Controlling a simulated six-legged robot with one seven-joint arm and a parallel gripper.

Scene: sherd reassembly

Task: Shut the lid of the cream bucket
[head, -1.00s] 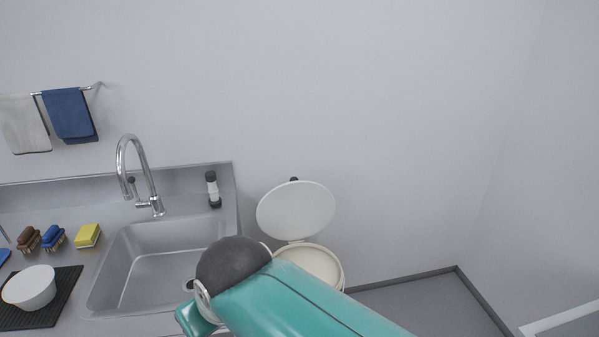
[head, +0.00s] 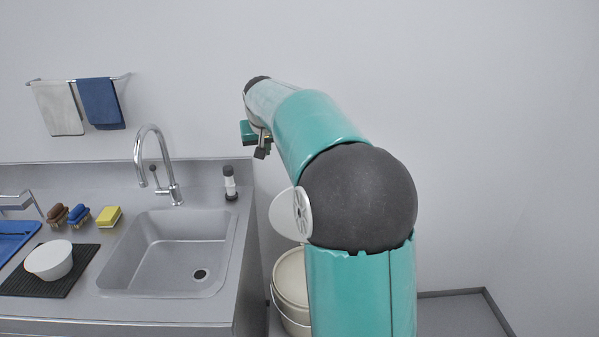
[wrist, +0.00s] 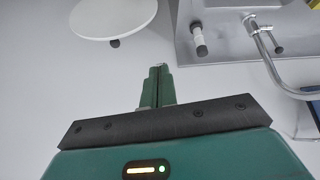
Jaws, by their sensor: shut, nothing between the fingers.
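The cream bucket (head: 288,312) stands on the floor to the right of the sink counter, partly hidden behind my arm. Its round pale lid (head: 284,216) is raised and stands open at the back of the bucket, near the wall; my arm covers its right part. In the wrist view the lid (wrist: 112,14) shows at the top left, with a dark knob at its edge. My gripper (head: 262,152) is above the lid and apart from it. Its fingers (wrist: 158,70) are shut together with nothing between them.
The steel sink (head: 180,250) with its tall faucet (head: 152,160) lies left of the bucket. A black-and-white bottle (head: 230,184) stands at the counter's back right. Towels (head: 100,102) hang on the wall. The wall right of my arm is bare.

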